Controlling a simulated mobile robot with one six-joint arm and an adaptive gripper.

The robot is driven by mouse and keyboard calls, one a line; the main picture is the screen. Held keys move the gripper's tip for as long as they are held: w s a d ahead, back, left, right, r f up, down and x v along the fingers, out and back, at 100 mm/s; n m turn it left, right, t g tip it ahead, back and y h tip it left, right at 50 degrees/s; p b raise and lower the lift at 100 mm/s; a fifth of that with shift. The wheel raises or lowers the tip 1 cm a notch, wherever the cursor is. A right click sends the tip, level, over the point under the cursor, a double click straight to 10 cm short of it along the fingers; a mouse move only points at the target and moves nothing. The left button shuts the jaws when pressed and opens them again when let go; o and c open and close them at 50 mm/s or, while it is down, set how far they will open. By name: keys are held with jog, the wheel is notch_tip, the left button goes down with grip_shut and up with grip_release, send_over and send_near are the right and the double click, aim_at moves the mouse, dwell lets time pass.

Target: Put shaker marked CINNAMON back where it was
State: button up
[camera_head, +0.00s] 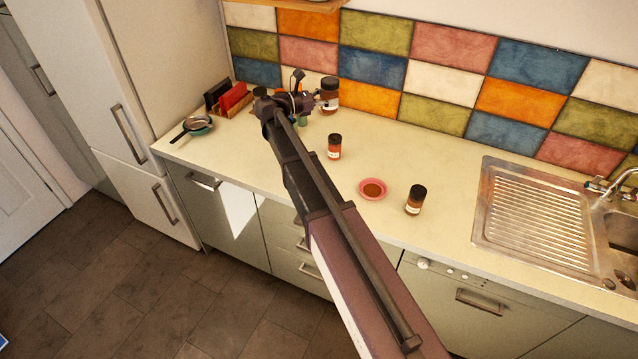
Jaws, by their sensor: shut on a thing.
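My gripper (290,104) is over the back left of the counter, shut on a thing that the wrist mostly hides. A dark-lidded jar (329,95) with reddish-brown contents and a pale label shows right beside the gripper. I cannot tell whether it is in the fingers or stands behind them. A similar smaller shaker (334,147) stands upright on the counter, in front and to the right of the gripper. Another shaker (415,200) stands upright farther right. Their labels are too small to read, so I cannot tell which is marked CINNAMON.
A pink dish (373,188) with brown powder sits between the two standing shakers. A red and dark holder (229,97) and a small pan (194,125) are at the left. A dark-topped item (259,92) stands behind my gripper. A steel sink (540,215) is at the right.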

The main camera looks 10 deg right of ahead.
jog(key=s+a+f+t+b, duration=0.1)
jog(key=s+a+f+b, duration=0.2)
jog(key=f+b, duration=0.5)
jog(key=s+a+f+n+t+b, duration=0.1)
jog(key=s+a+f+b, duration=0.1)
jog(key=s+f+b, duration=0.4)
jog(key=s+a+f+n+t+b, duration=0.1)
jog(key=s+a+f+b, duration=0.2)
jog(key=f+b, duration=0.8)
jog(key=shift+s+a+f+y, duration=0.3)
jog(key=shift+s+a+y, duration=0.1)
jog(key=shift+s, duration=0.75)
jog(key=shift+w, duration=0.1)
jog(key=w+d, duration=0.2)
jog(key=w, duration=0.2)
jog(key=w+d+f+b, duration=0.1)
jog(key=w+d, duration=0.1)
jog(key=w, duration=0.2)
jog(key=w+d, duration=0.2)
jog(key=w, duration=0.3)
jog(key=shift+w+d+f, duration=0.1)
jog(key=shift+d+f, duration=0.05)
jog(key=shift+d, duration=0.05)
jog(key=shift+w+d+b, duration=0.2)
jog(key=shift+w+b, duration=0.1)
jog(key=shift+w, duration=0.15)
jog(key=shift+w+d+f+b, duration=0.1)
jog(key=shift+w+f+b, duration=0.05)
jog(key=shift+f+b, duration=1.65)
jog(key=shift+f, duration=0.05)
